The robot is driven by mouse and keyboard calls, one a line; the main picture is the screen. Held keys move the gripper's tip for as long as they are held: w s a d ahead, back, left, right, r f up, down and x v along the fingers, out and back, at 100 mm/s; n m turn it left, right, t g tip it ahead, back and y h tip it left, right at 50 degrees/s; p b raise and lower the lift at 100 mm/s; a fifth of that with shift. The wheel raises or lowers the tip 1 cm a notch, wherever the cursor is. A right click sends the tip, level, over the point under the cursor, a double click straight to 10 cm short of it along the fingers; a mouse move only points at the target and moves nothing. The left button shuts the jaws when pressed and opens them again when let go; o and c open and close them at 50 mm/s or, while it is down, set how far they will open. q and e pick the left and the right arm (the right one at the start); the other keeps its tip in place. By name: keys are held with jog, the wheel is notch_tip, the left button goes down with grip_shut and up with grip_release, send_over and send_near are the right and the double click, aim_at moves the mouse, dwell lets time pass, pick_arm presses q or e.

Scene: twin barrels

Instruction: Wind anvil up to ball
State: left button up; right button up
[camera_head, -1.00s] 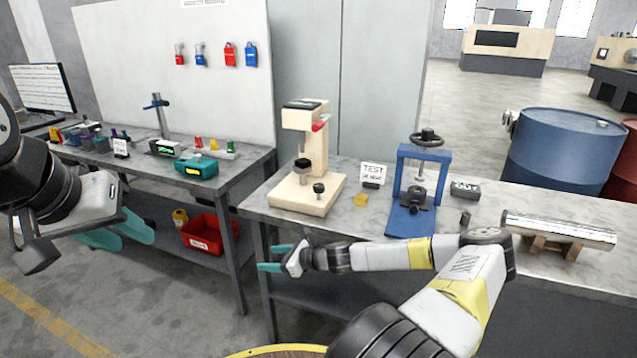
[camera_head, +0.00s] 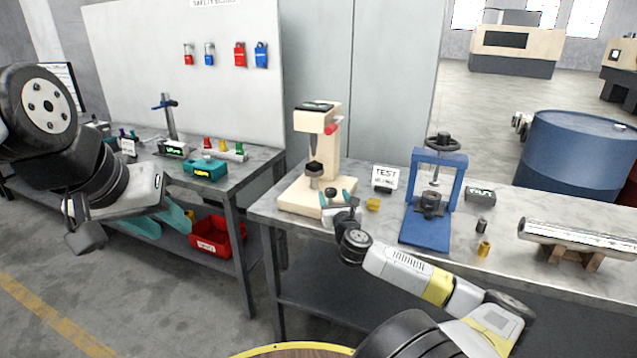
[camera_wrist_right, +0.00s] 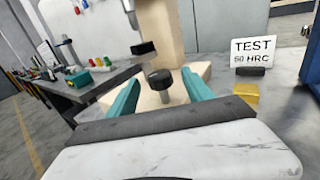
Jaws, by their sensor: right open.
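The cream hardness tester (camera_head: 330,145) stands on the right bench. Its dark anvil (camera_head: 314,169) sits under the pointed indenter (camera_head: 314,147); the ball itself is too small to make out. In the right wrist view the anvil (camera_wrist_right: 143,48) shows a gap below the indenter (camera_wrist_right: 131,14). A black knob (camera_head: 331,191) stands on the tester's base. My right gripper (camera_head: 338,196) is open at the base's front edge. In its wrist view the knob (camera_wrist_right: 160,79) appears between the teal fingers, with space on both sides. My left gripper (camera_head: 175,226) is open and empty, away at the left.
A TEST sign (camera_head: 385,178) and a small yellow block (camera_head: 373,204) stand right of the tester. Further right are a blue press (camera_head: 455,187), a brass cylinder (camera_head: 484,248) and a metal bar (camera_head: 578,236) on wooden supports. A gap separates the two benches.

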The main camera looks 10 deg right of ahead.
aim_at(330, 188)
jog(key=w, duration=0.7)
grip_shut()
jog(key=shift+n+y, duration=0.3)
jog(key=shift+y, duration=0.2)
